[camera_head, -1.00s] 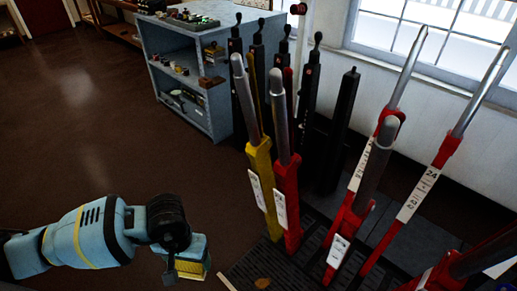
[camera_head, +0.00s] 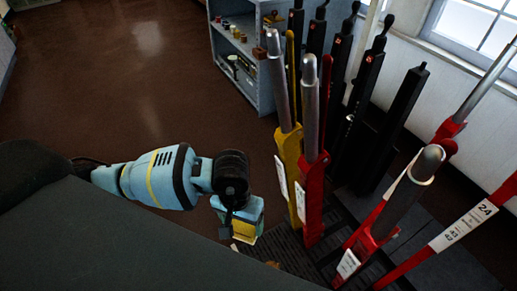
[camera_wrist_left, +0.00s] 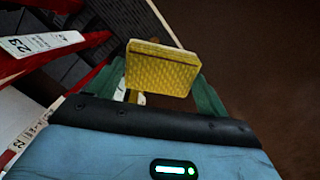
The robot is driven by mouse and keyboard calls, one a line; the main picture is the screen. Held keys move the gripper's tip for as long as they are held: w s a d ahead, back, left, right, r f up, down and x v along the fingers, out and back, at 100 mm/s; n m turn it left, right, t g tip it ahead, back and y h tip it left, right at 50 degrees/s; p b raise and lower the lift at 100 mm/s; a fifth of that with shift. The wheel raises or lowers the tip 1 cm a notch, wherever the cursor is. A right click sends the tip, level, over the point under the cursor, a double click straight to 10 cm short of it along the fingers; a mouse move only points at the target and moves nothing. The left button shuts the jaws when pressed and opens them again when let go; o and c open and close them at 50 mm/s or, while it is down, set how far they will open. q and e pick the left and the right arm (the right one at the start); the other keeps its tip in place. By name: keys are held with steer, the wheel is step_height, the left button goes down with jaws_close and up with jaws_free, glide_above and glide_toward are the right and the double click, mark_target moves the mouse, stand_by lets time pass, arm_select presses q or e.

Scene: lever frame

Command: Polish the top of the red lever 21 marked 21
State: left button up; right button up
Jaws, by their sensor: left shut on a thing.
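My left gripper (camera_head: 238,218) is at the lower middle of the head view, left of the levers and low beside them. It is shut on a yellow sponge (camera_head: 245,233). In the left wrist view the sponge (camera_wrist_left: 160,68) sits between the green fingers, apart from the levers. A red lever (camera_head: 313,190) with a bare steel top (camera_head: 309,105) stands beside a yellow lever. Its label is too small to read, so I cannot tell whether it is 21. My right gripper is out of view.
The yellow lever (camera_head: 289,150), a front red lever (camera_head: 372,225), red lever 24 (camera_head: 460,230) and several black levers (camera_head: 357,95) stand close together. A lever marked 23 (camera_wrist_left: 45,45) shows in the wrist view. A blue-grey shelf (camera_head: 262,60) is behind. Open floor (camera_head: 110,90) lies left.

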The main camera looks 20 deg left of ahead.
arm_select(q)
steer(key=w+d+r+n+t+h+b, duration=0.1)
steer(key=w+d+r+n+h+b, duration=0.1)
steer(key=d+r+n+h, duration=0.75)
steer(key=w+a+r+n+t+h+b, duration=0.1)
steer(key=w+a+r+n+t, duration=0.5)
steer(key=t, duration=0.9)
steer(key=a+r+h, duration=0.1)
steer(key=a+r, duration=0.1)
steer(key=a, duration=0.1)
steer(key=shift+w+n+b, duration=0.3)
steer(key=shift+w+n, duration=0.05)
steer(key=shift+w, duration=0.05)
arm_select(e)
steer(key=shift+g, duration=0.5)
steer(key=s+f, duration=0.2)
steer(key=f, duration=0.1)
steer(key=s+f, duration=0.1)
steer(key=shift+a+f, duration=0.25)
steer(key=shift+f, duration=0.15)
arm_select(q)
steer(key=shift+p+x, duration=1.2)
steer(key=shift+x, duration=1.8)
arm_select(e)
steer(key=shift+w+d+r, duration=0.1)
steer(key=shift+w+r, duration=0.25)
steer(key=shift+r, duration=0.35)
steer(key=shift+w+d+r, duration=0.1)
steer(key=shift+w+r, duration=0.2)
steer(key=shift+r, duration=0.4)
